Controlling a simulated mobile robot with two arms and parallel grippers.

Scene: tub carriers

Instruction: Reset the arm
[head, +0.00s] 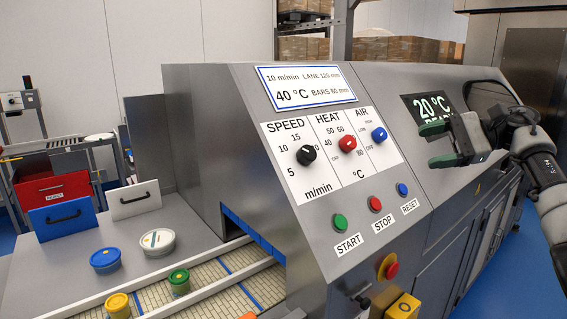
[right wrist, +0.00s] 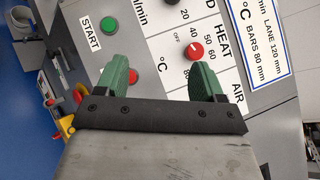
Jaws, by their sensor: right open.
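My right gripper (head: 440,145) is in the right half of the head view, in front of the grey machine (head: 353,238) and to the right of its knobs. Its green fingertips are apart with nothing between them. The right wrist view also shows this gripper (right wrist: 160,78) open and empty, with the panel beyond the fingers. My right arm comes in from the right edge of the head view. My left gripper is not in view.
The panel has a black speed knob (head: 306,155), a red heat knob (head: 347,143), a blue air knob (head: 379,135), and start (head: 340,221), stop (head: 375,204) and reset (head: 402,189) buttons. Tubs, including a green one (head: 179,281), stand at left. Gripper and arm partly cover the 20 °C display (head: 430,107).

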